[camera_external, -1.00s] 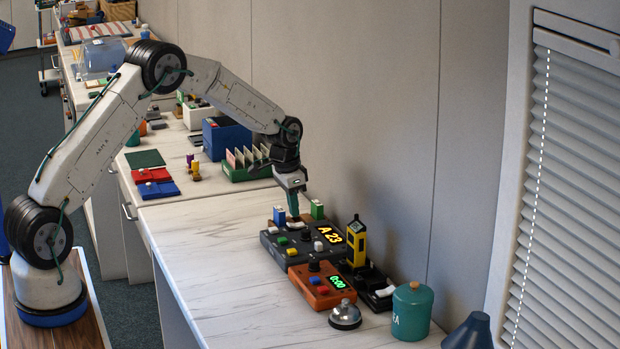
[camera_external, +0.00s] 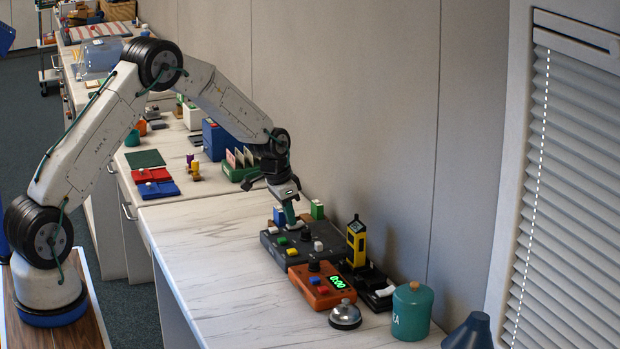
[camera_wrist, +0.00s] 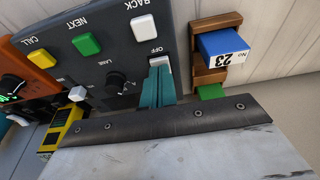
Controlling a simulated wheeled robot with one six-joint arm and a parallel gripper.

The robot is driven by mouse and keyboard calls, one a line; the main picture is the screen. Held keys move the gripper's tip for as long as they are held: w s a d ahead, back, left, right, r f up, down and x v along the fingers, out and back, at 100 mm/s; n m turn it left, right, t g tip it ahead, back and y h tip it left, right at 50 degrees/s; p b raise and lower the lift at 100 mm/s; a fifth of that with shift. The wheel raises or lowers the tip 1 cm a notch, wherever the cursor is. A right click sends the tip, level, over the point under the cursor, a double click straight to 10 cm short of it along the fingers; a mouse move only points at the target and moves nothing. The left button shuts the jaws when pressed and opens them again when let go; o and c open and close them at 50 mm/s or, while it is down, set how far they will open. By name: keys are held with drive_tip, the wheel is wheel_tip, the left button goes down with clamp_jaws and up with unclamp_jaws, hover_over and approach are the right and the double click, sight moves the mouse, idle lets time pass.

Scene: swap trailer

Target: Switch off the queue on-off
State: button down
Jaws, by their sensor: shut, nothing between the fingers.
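The queue console (camera_external: 308,253) is a dark grey box on the counter with green, yellow and white buttons and a black knob. Its display (camera_external: 331,232) is dark. In the wrist view the console (camera_wrist: 115,55) shows labels CALL, NEXT, BACK and LANE. In the external view my gripper (camera_external: 293,226) is over the console's far left part.
An orange timer box (camera_external: 322,288) with a lit 6:00 display stands in front of the console. A yellow device (camera_external: 356,245), a bell (camera_external: 345,316) and a teal canister (camera_external: 412,312) are close by. A blue ticket block (camera_wrist: 222,45) is beside the switch.

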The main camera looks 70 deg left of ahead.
drive_tip(key=shift+w, duration=0.2)
drive_tip(key=shift+w+r, duration=0.15)
drive_tip(key=shift+w, duration=0.45)
drive_tip(key=shift+r, duration=0.2)
drive_tip(key=r, duration=0.4)
drive_tip(key=shift+w+r, duration=0.1)
drive_tip(key=shift+w, duration=0.1)
drive_tip(key=w+r+v, duration=0.1)
drive_tip(key=w+v, duration=0.1)
drive_tip(key=v, duration=0.6)
hover_over(282, 231)
drive_tip(key=shift+a+f, duration=0.1)
drive_tip(key=shift+a, duration=0.05)
